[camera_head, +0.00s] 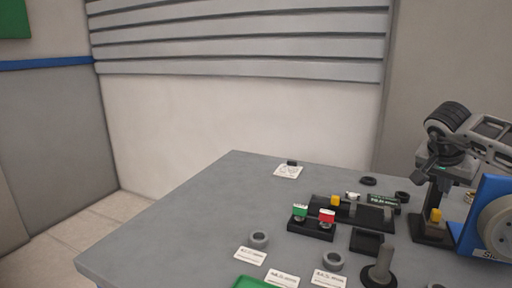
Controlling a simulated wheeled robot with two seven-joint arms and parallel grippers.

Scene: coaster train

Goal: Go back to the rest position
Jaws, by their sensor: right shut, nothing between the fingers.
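My right gripper (436,178) hangs at the right side of the view, at the end of my arm, which comes in from the right edge. It is shut and empty, with its fingers pointing down over the right part of the table. A black stand with a yellow block (435,215) shows just below it; whether the two touch is unclear. My left gripper is not in view.
The grey table (190,215) holds a black block with green and red buttons (312,228), a black tray (372,240), grey rings (259,239), white labels (250,256) and a peg on a round base (380,268). A blue machine (480,215) stands at right. The table's left part is clear.

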